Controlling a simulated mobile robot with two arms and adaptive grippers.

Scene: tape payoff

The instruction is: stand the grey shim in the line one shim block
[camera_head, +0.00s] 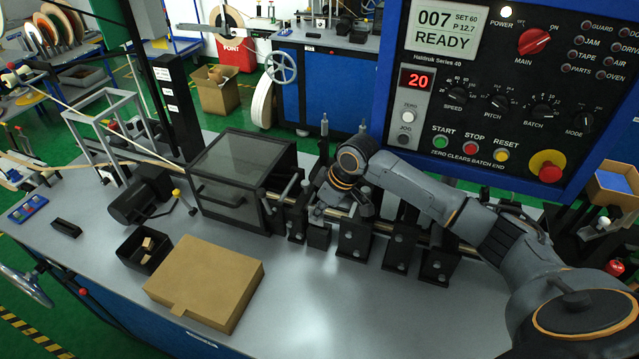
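My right arm reaches in from the right, and my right gripper (330,207) points down at the row of black stands in the middle of the machine bed. Its fingertips are small and dark against the stands, so I cannot tell if they are open or hold anything. I cannot make out the grey shim; it may be hidden at the gripper. A small black block (66,228) lies on the left of the grey bench; I cannot tell whether it is the line one shim block. My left gripper is out of view.
A dark clear-lidded box (235,172) stands left of the gripper. A cardboard box (205,282) and an open black bin (145,248) with small tan pieces lie in front. The control panel (505,95) rises behind my arm. The front middle of the bench (330,310) is clear.

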